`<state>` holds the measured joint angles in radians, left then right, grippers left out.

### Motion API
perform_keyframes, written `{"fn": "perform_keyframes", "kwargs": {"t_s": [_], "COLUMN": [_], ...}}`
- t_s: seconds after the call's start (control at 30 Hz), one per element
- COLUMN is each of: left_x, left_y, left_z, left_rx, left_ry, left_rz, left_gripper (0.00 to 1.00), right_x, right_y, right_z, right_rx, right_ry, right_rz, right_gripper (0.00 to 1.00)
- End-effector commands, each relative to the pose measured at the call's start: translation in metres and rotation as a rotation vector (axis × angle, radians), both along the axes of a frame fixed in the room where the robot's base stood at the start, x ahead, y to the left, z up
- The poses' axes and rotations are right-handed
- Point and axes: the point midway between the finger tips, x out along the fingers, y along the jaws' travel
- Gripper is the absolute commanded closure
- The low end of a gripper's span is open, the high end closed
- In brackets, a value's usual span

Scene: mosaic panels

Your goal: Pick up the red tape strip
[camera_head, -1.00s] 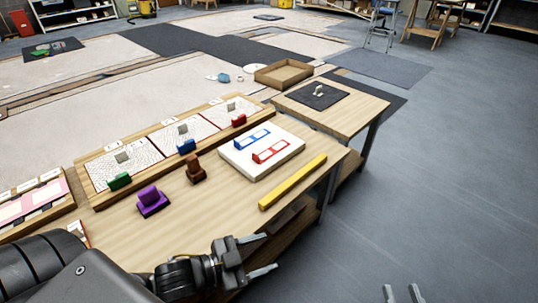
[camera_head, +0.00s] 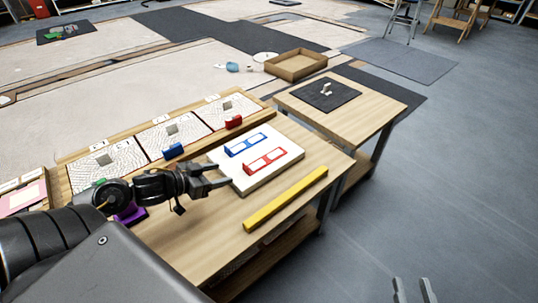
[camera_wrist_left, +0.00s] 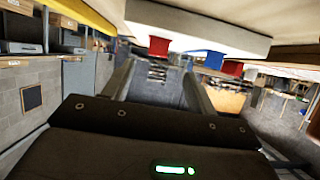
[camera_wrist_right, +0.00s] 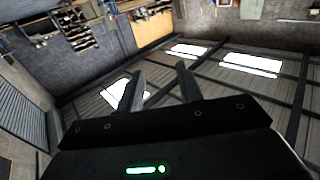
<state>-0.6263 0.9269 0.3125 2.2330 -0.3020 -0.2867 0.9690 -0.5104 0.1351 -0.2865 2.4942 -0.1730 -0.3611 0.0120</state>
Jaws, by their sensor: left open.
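The red tape strip (camera_head: 266,161) lies on a white board (camera_head: 246,182), in front of a similar blue strip (camera_head: 246,144). In the left wrist view, which looks upside down, a red piece (camera_wrist_left: 159,46) that appears to be this strip stands out from the board, with a blue piece (camera_wrist_left: 207,58) behind it. My left gripper (camera_head: 223,174) is open and empty at the board's left edge, left of the red strip and apart from it. My right gripper (camera_head: 412,283) is open and empty over the floor at bottom right; it also shows in its wrist view (camera_wrist_right: 160,70).
A yellow bar (camera_head: 285,200) lies along the table's front edge. Blue (camera_head: 173,151) and red (camera_head: 234,122) blocks stand at the panel tray behind. My left arm partly covers a purple block (camera_head: 131,214). A second table with a black mat (camera_head: 324,94) stands right.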

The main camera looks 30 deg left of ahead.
Motion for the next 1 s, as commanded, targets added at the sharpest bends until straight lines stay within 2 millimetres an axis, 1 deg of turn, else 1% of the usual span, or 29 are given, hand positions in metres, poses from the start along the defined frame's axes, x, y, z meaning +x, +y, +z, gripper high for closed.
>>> {"fn": "perform_keyframes", "kwargs": {"t_s": [0.17, 0.27, 0.4, 0.6, 0.73, 0.9, 1.0], "left_x": [0.003, 0.011, 0.027, 0.046, 0.050, 0.052, 0.059], "left_y": [0.002, -0.001, -0.006, -0.011, -0.013, -0.014, -0.017], "left_z": [-0.001, -0.005, -0.012, -0.019, -0.021, -0.022, -0.025], "left_rx": [-0.009, -0.010, -0.007, -0.007, -0.007, -0.008, -0.008], "left_ry": [0.002, -0.001, -0.002, -0.001, 0.001, 0.001, -0.001], "left_rz": [0.008, 0.006, 0.006, 0.007, 0.006, 0.007, 0.008], "left_gripper": [0.43, 0.43, 0.43, 0.43, 0.43, 0.43, 0.43], "right_x": [-0.001, -0.004, -0.013, -0.012, -0.012, -0.012, -0.012], "right_y": [0.001, 0.007, 0.016, 0.009, 0.007, 0.006, 0.002], "right_z": [0.002, 0.011, 0.033, 0.047, 0.052, 0.053, 0.057], "right_rx": [0.008, 0.039, 0.110, 0.167, 0.183, 0.189, 0.214], "right_ry": [-0.015, -0.077, -0.209, -0.314, -0.342, -0.354, -0.404], "right_rz": [0.005, 0.025, 0.067, 0.048, 0.043, 0.040, 0.031], "right_gripper": [0.64, 0.64, 0.64, 0.64, 0.64, 0.64, 0.64]}}
